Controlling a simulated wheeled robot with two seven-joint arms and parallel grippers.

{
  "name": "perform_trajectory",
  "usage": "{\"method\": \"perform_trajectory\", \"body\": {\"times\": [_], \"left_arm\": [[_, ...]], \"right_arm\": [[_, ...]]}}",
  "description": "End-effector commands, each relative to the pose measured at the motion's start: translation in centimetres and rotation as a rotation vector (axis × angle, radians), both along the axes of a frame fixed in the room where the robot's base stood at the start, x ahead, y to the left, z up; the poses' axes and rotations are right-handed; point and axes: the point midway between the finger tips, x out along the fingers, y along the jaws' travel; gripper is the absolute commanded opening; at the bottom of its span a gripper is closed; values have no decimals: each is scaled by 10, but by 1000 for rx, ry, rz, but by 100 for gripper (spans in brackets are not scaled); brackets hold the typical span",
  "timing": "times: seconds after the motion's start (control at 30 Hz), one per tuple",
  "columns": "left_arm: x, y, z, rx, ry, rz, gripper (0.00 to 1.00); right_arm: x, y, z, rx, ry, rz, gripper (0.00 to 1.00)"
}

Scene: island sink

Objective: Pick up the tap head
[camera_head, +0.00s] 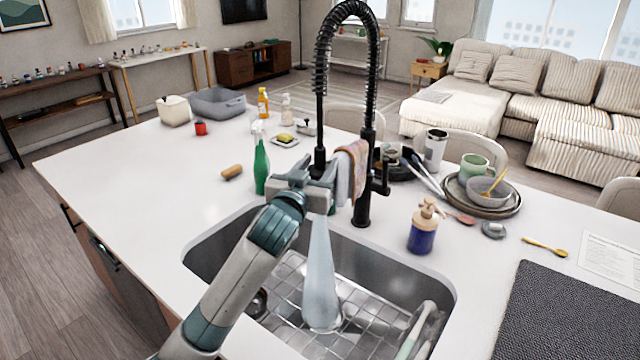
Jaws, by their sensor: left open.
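The black spring-neck tap (367,175) stands at the back edge of the sink. Its tap head (320,160) hangs down on the left side of the arch, and its lower end is hidden behind my gripper. My left gripper (318,183) is open at the tap head, with its fingers by the lower part of it. I cannot tell whether they touch it. A stream of water (320,275) falls from just below the gripper into the sink. My right gripper is not in view.
The metal sink (435,280) has a wire grid in its bottom. A cloth (352,170) hangs beside the tap. A green spray bottle (261,168) stands at left, a blue soap bottle (422,232) at right. The counter's left side (130,185) is mostly clear.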

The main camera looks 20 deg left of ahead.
Motion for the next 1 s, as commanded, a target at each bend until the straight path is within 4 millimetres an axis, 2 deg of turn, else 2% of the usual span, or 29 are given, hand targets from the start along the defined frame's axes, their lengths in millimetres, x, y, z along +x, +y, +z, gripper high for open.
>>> {"method": "perform_trajectory", "body": {"times": [0.5,1.0], "left_arm": [[47,-2,1,1,1,1,43],[50,-2,0,0,0,0,43]], "right_arm": [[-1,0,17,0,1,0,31],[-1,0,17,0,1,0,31]]}}
